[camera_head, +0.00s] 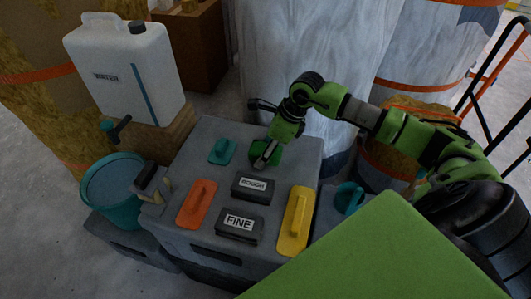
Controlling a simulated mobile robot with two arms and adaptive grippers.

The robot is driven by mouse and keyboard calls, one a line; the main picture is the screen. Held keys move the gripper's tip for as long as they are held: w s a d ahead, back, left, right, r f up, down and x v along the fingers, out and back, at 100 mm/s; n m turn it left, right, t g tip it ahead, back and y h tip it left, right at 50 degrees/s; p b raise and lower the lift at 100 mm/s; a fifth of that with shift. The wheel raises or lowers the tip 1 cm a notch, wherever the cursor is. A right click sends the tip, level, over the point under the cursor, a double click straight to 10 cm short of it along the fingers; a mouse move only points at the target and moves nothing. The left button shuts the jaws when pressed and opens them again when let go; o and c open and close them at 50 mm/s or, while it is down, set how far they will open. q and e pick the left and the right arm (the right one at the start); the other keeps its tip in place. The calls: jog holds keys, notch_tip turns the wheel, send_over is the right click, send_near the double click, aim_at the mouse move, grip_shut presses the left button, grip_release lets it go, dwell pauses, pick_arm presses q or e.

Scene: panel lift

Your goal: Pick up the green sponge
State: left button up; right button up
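A dark green object, which looks like the green sponge (274,151), lies at the back of the grey crate top (300,150). My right gripper (263,160) reaches down to it from above, with its arm coming in from the right. The fingers overlap the sponge in the picture and partly hide it. I cannot tell whether they are closed on it or apart. The sponge appears to be at the crate's top surface.
On the crate are a teal tool (222,151), an orange float (197,204), a yellow float (295,221), a ROUGH block (253,190) and a FINE block (239,224). A teal bucket (112,190) and white water can (125,70) stand left. A wrapped column (300,50) stands close behind.

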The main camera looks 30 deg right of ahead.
jog(key=shift+f, duration=0.1)
dwell(0.3)
dwell(0.3)
jog(key=c, duration=1)
